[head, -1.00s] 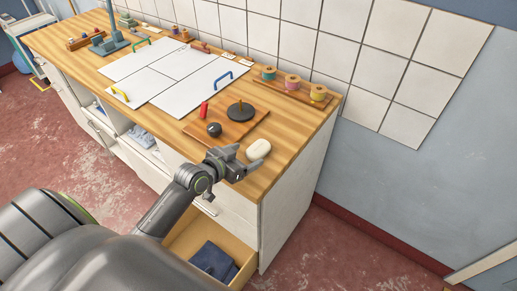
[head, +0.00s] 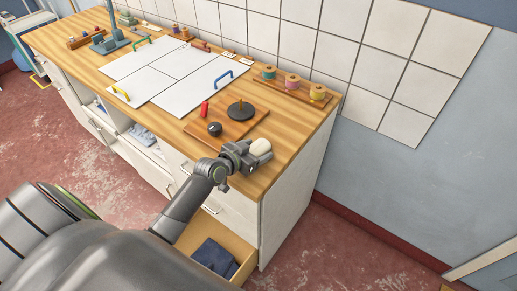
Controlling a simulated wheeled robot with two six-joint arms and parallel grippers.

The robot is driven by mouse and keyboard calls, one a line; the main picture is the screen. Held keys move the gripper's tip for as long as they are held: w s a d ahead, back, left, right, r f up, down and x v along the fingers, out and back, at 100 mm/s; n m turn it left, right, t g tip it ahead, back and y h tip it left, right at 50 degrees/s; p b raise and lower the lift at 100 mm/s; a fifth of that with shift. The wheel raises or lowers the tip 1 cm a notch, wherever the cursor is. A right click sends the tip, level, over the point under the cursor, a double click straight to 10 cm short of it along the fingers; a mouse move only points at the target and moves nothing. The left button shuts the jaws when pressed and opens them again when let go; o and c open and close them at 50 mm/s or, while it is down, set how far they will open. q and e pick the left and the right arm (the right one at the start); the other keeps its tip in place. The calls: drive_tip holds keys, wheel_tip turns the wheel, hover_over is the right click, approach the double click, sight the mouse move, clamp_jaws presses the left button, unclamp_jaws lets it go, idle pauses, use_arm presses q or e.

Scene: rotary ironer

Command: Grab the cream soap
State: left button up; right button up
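The cream soap (head: 260,146) is a small, rounded, pale bar near the front right corner of the wooden worktop (head: 292,132). My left gripper (head: 256,155) is right at the soap, on its near side in the head view. The grey fingers cover the soap's lower part. Whether they touch or clasp it cannot be made out, and the gap between the fingers is hidden. My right gripper is not in view.
A wooden board (head: 227,124) with a black knob (head: 214,129) and a dark disc (head: 240,110) lies behind the soap. An open drawer (head: 238,262) holds dark blue cloth.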

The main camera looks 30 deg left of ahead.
use_arm(q)
drive_tip(key=c, duration=0.9)
